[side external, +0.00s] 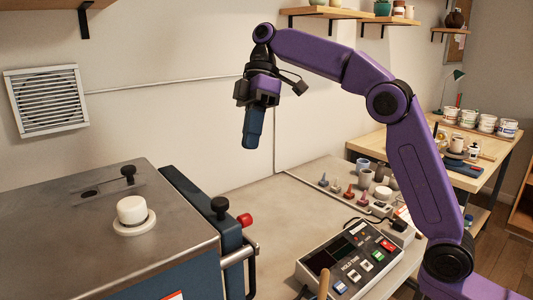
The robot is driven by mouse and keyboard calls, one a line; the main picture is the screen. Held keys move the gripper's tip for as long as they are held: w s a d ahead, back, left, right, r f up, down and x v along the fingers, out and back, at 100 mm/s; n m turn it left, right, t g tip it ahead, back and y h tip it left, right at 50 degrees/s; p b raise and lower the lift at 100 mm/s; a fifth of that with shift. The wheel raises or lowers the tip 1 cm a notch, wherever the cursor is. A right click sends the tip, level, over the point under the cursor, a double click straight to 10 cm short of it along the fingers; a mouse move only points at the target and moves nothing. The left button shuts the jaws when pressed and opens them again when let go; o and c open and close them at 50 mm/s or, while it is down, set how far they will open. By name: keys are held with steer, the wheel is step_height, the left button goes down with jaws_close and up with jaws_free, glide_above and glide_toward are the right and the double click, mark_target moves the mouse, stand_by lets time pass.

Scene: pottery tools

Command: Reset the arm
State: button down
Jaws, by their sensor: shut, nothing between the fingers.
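My gripper (251,140) hangs at the end of my purple arm, high above the work surface and in front of the pale wall. Its dark blue fingers point down and are together, with no gap showing. It touches nothing. It is right of and above the kiln-like box (60,225), and above and left of the control box. My arm rises from the lower right, bends at the elbow and reaches left to the black wrist.
The box has a white knob (133,212) on its metal lid. A control box (345,257) with coloured buttons sits on the grey table (275,215). Several small cones (349,192) and cups (364,177) stand behind it. A wooden bench (375,143) with pots is at back right.

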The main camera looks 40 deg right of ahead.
steer(key=s+f+m+h, duration=0.3)
steer(key=s+f, duration=0.6)
steer(key=s, duration=0.5)
steer(key=s+d+f+t, duration=0.1)
steer(key=s+d+f, duration=0.5)
steer(key=s, duration=0.2)
steer(key=s+d+f+t+h, duration=0.1)
steer(key=s+d+f+t, duration=0.1)
steer(key=s+d+f, duration=0.4)
steer(key=s+f, duration=0.1)
steer(key=s, duration=0.2)
steer(key=shift+d, duration=0.35)
